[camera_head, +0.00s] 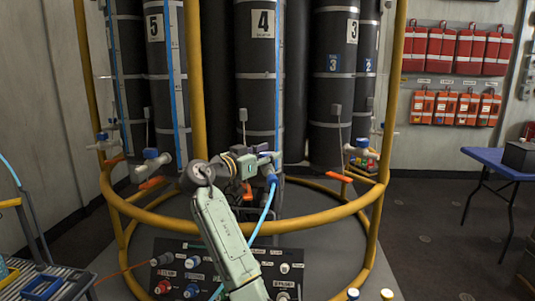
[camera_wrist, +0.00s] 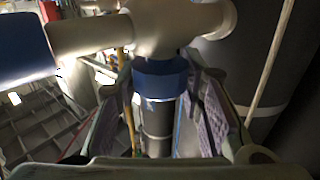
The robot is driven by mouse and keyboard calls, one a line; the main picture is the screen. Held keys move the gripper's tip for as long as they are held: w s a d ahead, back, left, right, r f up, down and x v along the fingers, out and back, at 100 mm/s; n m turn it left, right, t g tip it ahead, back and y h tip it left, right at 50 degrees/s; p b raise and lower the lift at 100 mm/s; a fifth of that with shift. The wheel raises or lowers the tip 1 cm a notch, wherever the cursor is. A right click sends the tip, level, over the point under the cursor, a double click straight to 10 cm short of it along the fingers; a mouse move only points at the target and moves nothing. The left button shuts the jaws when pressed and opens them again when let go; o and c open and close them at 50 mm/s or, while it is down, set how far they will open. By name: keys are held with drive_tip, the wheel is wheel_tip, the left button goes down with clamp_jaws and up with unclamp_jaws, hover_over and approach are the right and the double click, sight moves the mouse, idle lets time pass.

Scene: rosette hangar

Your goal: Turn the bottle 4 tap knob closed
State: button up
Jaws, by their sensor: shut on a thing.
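Bottle 4 (camera_head: 262,80) is the dark cylinder in the middle of the rack, with a white number label. My gripper (camera_head: 264,158) is at its tap, low in front of the bottle. In the wrist view my gripper (camera_wrist: 160,82) has its purple-padded fingers on both sides of a blue round tap knob (camera_wrist: 160,76), under a beige pipe fitting (camera_wrist: 165,25). The gripper is shut on this knob. Another blue part (camera_wrist: 22,50) sits at the left end of the fitting. My gripper and wrist hide much of the tap in the head view.
A yellow round rail (camera_head: 270,228) circles the rack in front of the bottles. A light blue hose (camera_head: 262,215) hangs beside my arm. The bottle 5 tap (camera_head: 152,163) and orange handles stand at the left. A black valve panel (camera_head: 180,255) lies below. A blue table (camera_head: 490,160) stands right.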

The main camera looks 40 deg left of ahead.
drive_tip(key=shift+m+h, duration=0.6)
drive_tip(key=shift+h, duration=0.3)
drive_tip(key=o, duration=1.2)
drive_tip(key=s, duration=0.4)
drive_tip(key=s+a, duration=0.1)
drive_tip(key=s, duration=0.2)
drive_tip(key=s+a, duration=0.1)
drive_tip(key=s, duration=0.3)
drive_tip(key=shift+s+a, duration=0.1)
drive_tip(key=shift+s, duration=0.25)
